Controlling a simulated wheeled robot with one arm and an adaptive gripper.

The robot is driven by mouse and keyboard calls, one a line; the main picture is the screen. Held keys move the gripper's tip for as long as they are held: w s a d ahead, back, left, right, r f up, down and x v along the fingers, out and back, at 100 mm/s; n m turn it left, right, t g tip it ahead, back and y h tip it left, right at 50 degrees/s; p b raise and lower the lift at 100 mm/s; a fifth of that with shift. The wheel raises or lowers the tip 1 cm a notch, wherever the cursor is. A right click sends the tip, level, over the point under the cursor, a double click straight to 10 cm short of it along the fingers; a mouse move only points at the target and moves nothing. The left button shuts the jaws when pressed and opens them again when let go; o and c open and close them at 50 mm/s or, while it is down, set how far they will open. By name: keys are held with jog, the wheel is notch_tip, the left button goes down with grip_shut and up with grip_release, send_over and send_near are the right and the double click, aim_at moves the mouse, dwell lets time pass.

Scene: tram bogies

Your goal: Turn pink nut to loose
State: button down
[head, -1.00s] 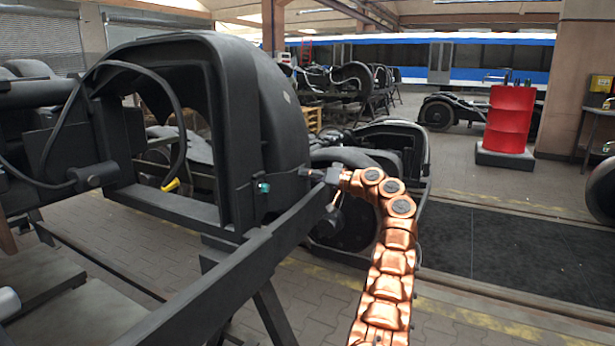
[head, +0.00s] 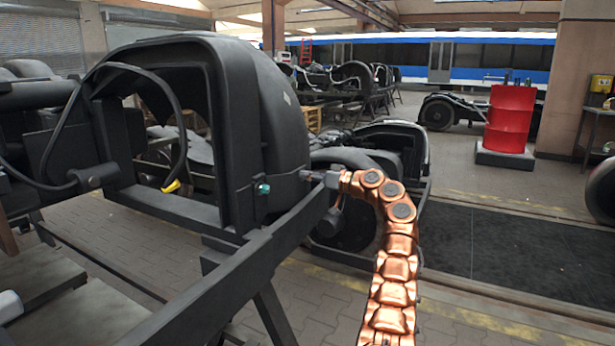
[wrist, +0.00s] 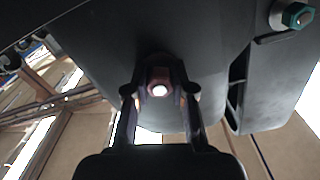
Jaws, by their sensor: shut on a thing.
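The pink nut (wrist: 158,76) shows in the wrist view, on a bolt with a bright end, on the underside or face of a dark housing. My gripper (wrist: 160,88) has one finger on each side of it and is shut on it. In the head view my gripper (head: 309,175) reaches left from the copper arm to the lower right edge of the black arched housing (head: 275,120). The pink nut is too small or hidden to make out there.
A teal nut (wrist: 297,15) sits at the upper right of the wrist view; it also shows in the head view (head: 264,189), left of my gripper. A black frame beam (head: 235,275) runs below. A red barrel (head: 508,120) stands far off right.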

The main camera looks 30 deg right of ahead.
jog(key=c, duration=1)
grip_release()
jog(key=v, duration=1.2)
jog(key=shift+f, duration=0.1)
